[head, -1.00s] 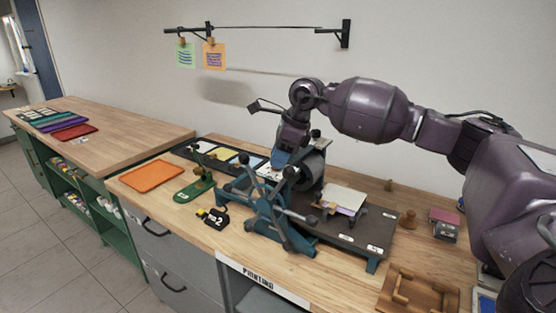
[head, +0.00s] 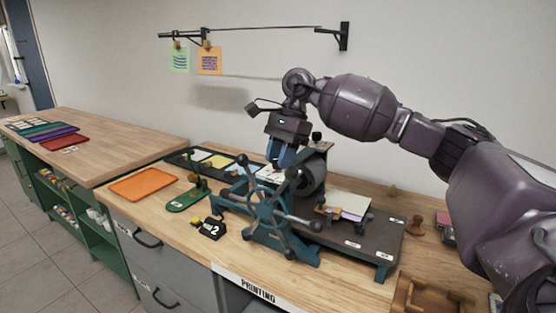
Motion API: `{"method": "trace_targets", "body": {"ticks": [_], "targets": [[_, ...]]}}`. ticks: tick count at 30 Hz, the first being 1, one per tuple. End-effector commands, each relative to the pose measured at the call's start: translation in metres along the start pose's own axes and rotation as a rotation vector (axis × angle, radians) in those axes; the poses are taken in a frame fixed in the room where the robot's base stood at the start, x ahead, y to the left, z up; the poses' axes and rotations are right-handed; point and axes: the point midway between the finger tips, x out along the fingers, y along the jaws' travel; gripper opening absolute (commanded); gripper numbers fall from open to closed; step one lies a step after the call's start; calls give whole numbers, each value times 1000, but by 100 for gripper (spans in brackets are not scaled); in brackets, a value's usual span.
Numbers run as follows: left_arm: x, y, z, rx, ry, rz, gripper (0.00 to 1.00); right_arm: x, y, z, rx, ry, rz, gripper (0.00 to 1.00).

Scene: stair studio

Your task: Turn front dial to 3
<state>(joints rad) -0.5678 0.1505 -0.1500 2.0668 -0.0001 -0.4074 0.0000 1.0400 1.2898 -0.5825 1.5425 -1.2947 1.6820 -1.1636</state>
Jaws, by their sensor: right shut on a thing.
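A blue-green printing press (head: 268,216) with a spoked handwheel and a grey roller (head: 313,172) stands on the wooden bench. My right gripper (head: 280,160) points down at the near top side of the press, behind the handwheel. Its blue fingers are shut on what seems to be the front dial, which the fingers and the wheel hide. The dial's number cannot be read. A second dark knob (head: 316,137) shows on the far top side of the press, apart from the gripper. My left gripper is out of view.
A black block marked 2 (head: 211,229), a green stand (head: 188,200) and an orange tray (head: 143,184) are left of the press. Paper (head: 350,205) lies on the press bed. A wooden stamp (head: 415,224) stands at right. The handwheel spokes stick out near my gripper.

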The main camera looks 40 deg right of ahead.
Motion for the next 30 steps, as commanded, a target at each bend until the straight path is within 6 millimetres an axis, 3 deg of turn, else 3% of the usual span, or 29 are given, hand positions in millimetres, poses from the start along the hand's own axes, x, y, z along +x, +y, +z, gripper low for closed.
{"method": "trace_targets", "body": {"ticks": [17, 18, 22, 30], "targets": [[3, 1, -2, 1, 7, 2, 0, -2, 0, 0, -32, 2, 10, 8], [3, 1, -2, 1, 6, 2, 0, -2, 0, 0, -32, 2, 9, 34], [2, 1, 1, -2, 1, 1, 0, -1, 0, 0, -32, 1, 10, 54], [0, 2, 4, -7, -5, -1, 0, -1, 0, 0, -32, 1, 12, 56]]}}
